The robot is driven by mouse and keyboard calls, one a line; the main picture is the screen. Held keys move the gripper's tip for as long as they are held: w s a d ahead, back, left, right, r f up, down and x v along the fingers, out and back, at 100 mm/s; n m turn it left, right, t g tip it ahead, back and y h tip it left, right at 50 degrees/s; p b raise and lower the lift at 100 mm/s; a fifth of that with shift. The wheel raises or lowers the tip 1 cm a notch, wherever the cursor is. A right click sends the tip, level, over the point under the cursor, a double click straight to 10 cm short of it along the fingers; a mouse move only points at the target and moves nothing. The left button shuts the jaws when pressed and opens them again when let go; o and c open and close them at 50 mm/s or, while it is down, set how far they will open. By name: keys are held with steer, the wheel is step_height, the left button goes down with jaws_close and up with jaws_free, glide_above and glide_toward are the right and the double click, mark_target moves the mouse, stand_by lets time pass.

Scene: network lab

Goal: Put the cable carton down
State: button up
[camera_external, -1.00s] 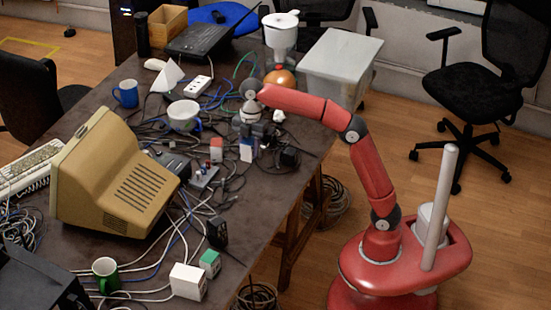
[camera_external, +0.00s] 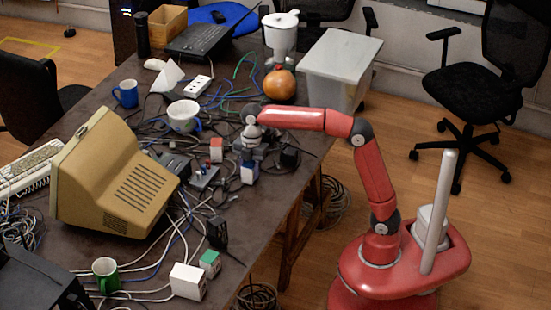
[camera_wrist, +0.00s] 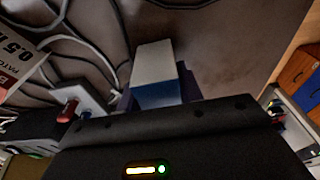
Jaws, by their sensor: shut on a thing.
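My gripper (camera_external: 250,158) is over the cluttered right part of the table, shut on a small white-and-blue cable carton (camera_external: 249,174). In the wrist view the carton (camera_wrist: 155,75) sticks out beyond the dark gripper body, its white face and blue side showing. The fingertips are largely hidden there. The carton is low over the table (camera_external: 262,215); I cannot tell whether its bottom touches the surface.
A red-and-white carton (camera_external: 216,150) stands just left, its printed label showing in the wrist view (camera_wrist: 14,62). Cables, a grey box (camera_external: 203,176) and a black adapter (camera_external: 290,158) lie close by. Bare tabletop shows toward the front right edge. An orange round object (camera_external: 279,84) stands behind.

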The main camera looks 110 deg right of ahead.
mark_target(250, 163)
steer(key=shift+f, duration=0.2)
steer(key=o, duration=1.1)
steer(key=shift+c, duration=0.2)
steer(key=shift+f+b, duration=0.15)
steer(key=shift+b, duration=0.45)
steer(key=r, duration=0.2)
steer(key=r+p, duration=0.1)
steer(key=r, duration=0.1)
steer(key=d+r+p, duration=0.1)
steer(key=r, duration=0.2)
steer(key=shift+s+r, duration=0.1)
steer(key=shift+s, duration=0.15)
steer(key=shift+r, duration=0.45)
steer(key=shift+a, duration=0.1)
